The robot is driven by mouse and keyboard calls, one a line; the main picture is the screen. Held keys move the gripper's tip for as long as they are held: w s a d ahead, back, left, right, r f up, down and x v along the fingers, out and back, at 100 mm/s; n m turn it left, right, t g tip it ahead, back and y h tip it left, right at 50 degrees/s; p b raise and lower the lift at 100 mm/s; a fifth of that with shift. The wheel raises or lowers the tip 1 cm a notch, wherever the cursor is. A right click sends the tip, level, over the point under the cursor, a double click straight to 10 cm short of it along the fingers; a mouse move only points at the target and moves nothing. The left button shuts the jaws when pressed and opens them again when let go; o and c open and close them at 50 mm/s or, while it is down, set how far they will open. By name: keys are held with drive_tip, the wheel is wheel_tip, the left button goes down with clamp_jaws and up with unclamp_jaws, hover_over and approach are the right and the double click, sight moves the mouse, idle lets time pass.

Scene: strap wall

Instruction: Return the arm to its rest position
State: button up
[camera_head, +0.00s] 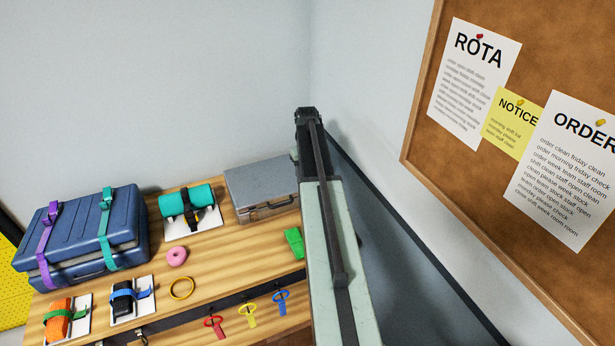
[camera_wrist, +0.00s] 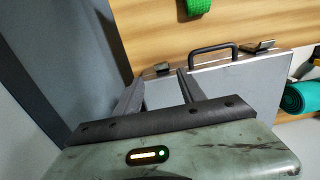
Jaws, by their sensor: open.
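My arm (camera_head: 330,235) reaches up and away from the bottom of the head view, right of the bench. My gripper's fingers are not clear in that view. In the wrist view my gripper (camera_wrist: 160,88) is open, its two dark fingers apart with nothing held between them. Past the fingers in that view are the grey case (camera_wrist: 225,85) with its dark handle, and wood bench top. I cannot tell how far the fingers are from the case.
The wooden bench (camera_head: 222,258) holds a blue strapped case (camera_head: 75,235), a grey case (camera_head: 262,183), a teal roll (camera_head: 185,200), a green strap (camera_head: 294,242), a pink ring (camera_head: 176,257) and smaller rolls. A cork board (camera_head: 395,115) hangs on the right wall.

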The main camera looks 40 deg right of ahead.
drive_tip(key=shift+r, duration=0.15)
drive_tip(key=shift+w, duration=0.1)
drive_tip(key=w+a+f+n+b, duration=0.2)
drive_tip(key=w+a, duration=0.1)
drive_tip(key=a, duration=1)
drive_tip(key=w+a+f+n+b, duration=0.1)
drive_tip(key=w+a+n+b, duration=0.15)
drive_tip(key=a, duration=1.05)
drive_tip(key=s+a+f, duration=0.1)
drive_tip(key=s+a, duration=0.4)
drive_tip(key=a, duration=0.3)
drive_tip(key=s+a+f, duration=0.1)
drive_tip(key=s+a, duration=0.5)
drive_tip(key=a, duration=0.3)
drive_tip(key=shift+s+a+m+b, duration=0.25)
drive_tip(key=shift+a+m+b, duration=0.1)
drive_tip(key=shift+m, duration=0.1)
